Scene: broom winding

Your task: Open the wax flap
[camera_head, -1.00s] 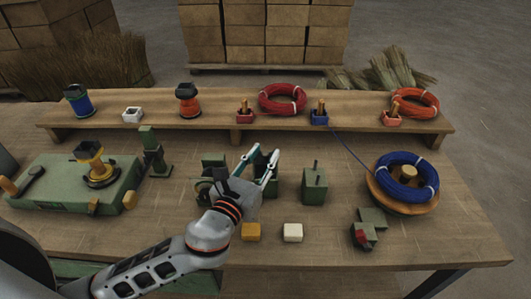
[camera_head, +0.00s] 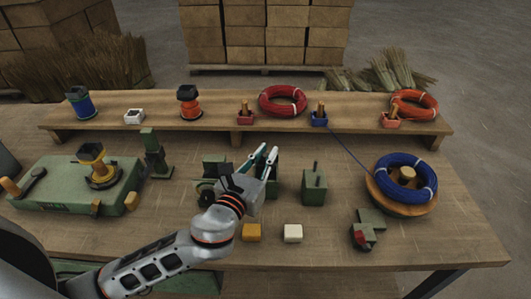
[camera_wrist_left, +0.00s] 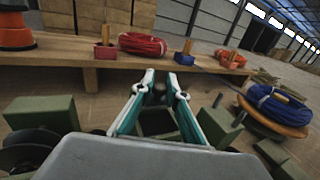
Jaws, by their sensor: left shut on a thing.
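A green station (camera_head: 214,164) with a dark wheel stands mid-table, partly hidden by my left gripper (camera_head: 267,152). In the left wrist view the gripper (camera_wrist_left: 161,80) has its fingertips drawn close together, shut on a small dark piece (camera_wrist_left: 160,89) above a green box (camera_wrist_left: 156,124). That piece seems to be the wax flap, but it is mostly hidden between the fingers, and its angle cannot be told. My right gripper is not in view.
A green block with a pin (camera_head: 314,187) stands close right of the gripper. A yellow block (camera_head: 251,232) and a white block (camera_head: 293,233) lie in front. A blue coil (camera_head: 402,177) sits at right, its cord running to the shelf (camera_head: 218,127).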

